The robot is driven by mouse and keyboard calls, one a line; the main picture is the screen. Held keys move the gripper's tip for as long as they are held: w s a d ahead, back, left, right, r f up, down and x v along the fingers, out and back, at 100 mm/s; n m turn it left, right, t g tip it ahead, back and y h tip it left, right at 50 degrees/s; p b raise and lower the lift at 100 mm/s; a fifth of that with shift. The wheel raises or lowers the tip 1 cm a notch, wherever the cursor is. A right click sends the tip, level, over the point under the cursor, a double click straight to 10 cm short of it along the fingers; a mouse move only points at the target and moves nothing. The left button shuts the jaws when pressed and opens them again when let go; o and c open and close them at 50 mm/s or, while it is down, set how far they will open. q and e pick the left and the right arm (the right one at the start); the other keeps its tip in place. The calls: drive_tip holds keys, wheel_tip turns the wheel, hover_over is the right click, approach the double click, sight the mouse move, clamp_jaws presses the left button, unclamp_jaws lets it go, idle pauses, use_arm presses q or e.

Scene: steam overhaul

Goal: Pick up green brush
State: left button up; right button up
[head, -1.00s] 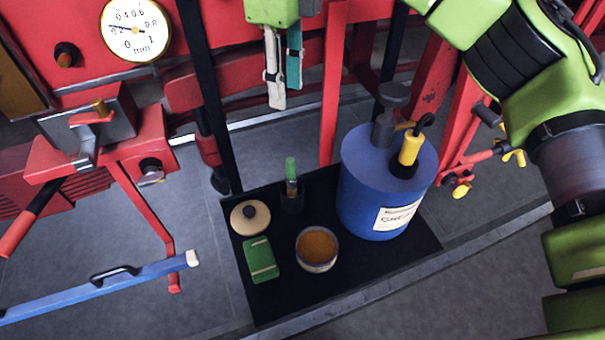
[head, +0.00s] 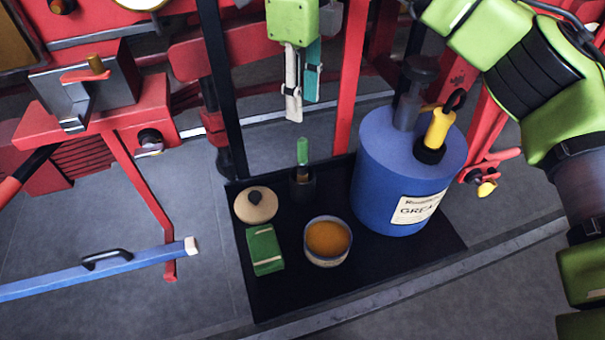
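The green brush (head: 303,152) stands upright in a small dark holder (head: 302,187) on the black mat (head: 345,277). Its green handle points up; its lower end is hidden inside the holder. My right gripper (head: 302,107) hangs at the top middle, with a green body and one white and one teal finger pointing down. A gap shows between the fingers, and nothing is held. The fingertips appear just above the top of the brush handle, apart from it; depth is hard to judge. My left gripper is not in view.
A blue grease drum (head: 385,178) with a pump and yellow-handled tool stands right of the brush. A round tan lid (head: 255,206), green block (head: 264,251) and open tin of orange-brown paste (head: 328,240) lie around it. A red post (head: 350,80) rises behind.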

sight(303, 140)
wheel_tip(303, 140, down, 7)
drive_tip(key=shift+r+p, duration=0.2)
drive_tip(key=shift+p, duration=0.4)
drive_tip(key=shift+f+p, duration=0.5)
drive_tip(key=shift+f, duration=0.1)
wheel_tip(303, 140, down, 4)
drive_tip(key=shift+r+p, duration=0.2)
drive_tip(key=shift+p, duration=0.55)
drive_tip(key=shift+f, duration=0.3)
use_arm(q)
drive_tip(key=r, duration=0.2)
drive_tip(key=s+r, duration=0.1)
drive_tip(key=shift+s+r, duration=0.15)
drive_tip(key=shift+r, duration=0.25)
use_arm(e)
clamp_jaws()
